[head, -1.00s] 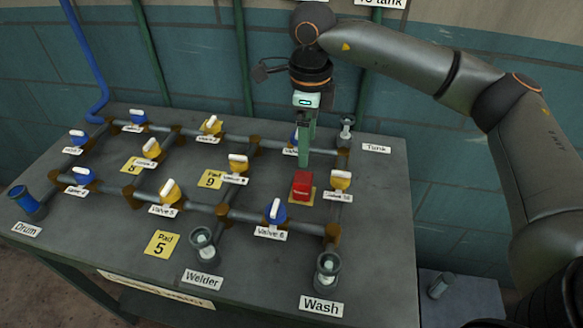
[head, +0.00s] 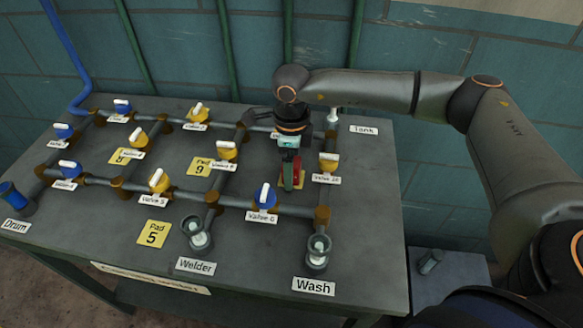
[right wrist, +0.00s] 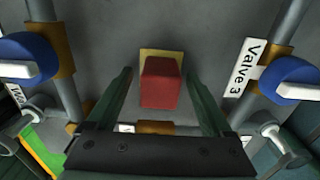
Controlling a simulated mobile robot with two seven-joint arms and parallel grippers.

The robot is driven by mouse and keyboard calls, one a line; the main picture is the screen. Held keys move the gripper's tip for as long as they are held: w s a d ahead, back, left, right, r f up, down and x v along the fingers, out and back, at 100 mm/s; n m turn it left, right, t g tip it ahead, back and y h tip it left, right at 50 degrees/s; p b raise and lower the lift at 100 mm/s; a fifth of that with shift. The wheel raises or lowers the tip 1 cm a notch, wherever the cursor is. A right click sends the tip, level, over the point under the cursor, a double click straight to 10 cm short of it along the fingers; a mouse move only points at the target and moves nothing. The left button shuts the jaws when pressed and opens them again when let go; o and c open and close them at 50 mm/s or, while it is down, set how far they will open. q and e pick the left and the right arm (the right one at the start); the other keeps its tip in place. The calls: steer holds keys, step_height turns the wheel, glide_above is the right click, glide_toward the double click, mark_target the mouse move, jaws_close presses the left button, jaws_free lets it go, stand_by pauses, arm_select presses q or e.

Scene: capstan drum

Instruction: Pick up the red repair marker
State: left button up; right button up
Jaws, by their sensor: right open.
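The red repair marker (head: 299,178) is a small red block on a yellow pad (head: 283,182) on the grey table, between Valve 6 and Valve 10. My right gripper (head: 291,188) points down over it in the head view and partly hides it. In the right wrist view the marker (right wrist: 160,84) lies ahead of and between the open green fingers of my right gripper (right wrist: 162,95). The fingers look apart from the block, with a gap on each side. My left gripper is not in view.
Pipes with blue and yellow valves surround the marker, including blue Valve 6 (head: 265,196) and a yellow valve (head: 328,163) to its right. Cups stand at Welder (head: 195,232) and Wash (head: 318,250). Bare tabletop lies at the right edge (head: 370,200).

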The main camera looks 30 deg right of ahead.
steer(key=shift+c, duration=0.2)
jaws_close()
stand_by(0.6)
